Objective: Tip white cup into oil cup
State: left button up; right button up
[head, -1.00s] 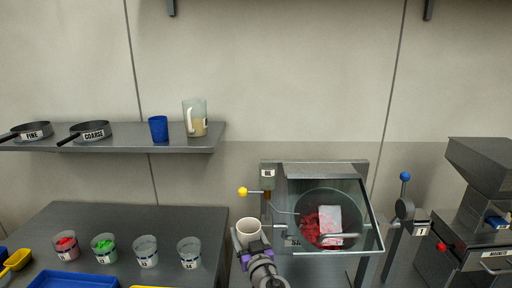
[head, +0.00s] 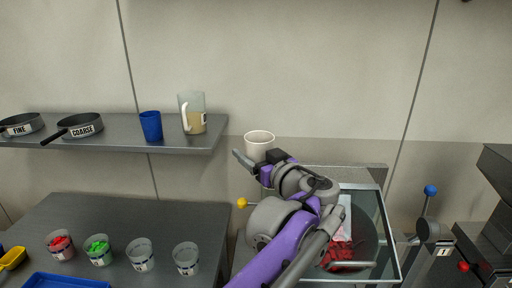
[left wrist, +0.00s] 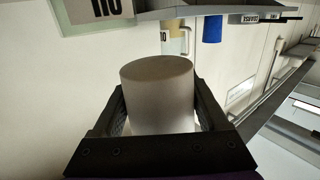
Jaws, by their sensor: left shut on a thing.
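The white cup (head: 259,144) is in my left gripper (head: 260,159), upright with its rim up in the head view. In the left wrist view the white cup (left wrist: 158,98) stands between the two dark fingers of my left gripper (left wrist: 160,118), which is shut on it. A part with an OIL label (left wrist: 105,10), seemingly the oil cup, shows upside down at the top left of the wrist view, apart from the white cup. In the head view my arm covers where it was. My right gripper is not in view.
The glass-covered dryer hood (head: 375,210) lies right of and behind my arm, with red material inside. A yellow-knobbed lever (head: 242,203) is close left of the arm. The shelf (head: 210,144) at left holds pans, a blue cup (head: 151,126) and a pitcher (head: 192,112).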

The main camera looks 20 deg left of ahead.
pick_arm(q)
jog(key=shift+s, duration=0.55)
jog(key=shift+w, duration=0.25)
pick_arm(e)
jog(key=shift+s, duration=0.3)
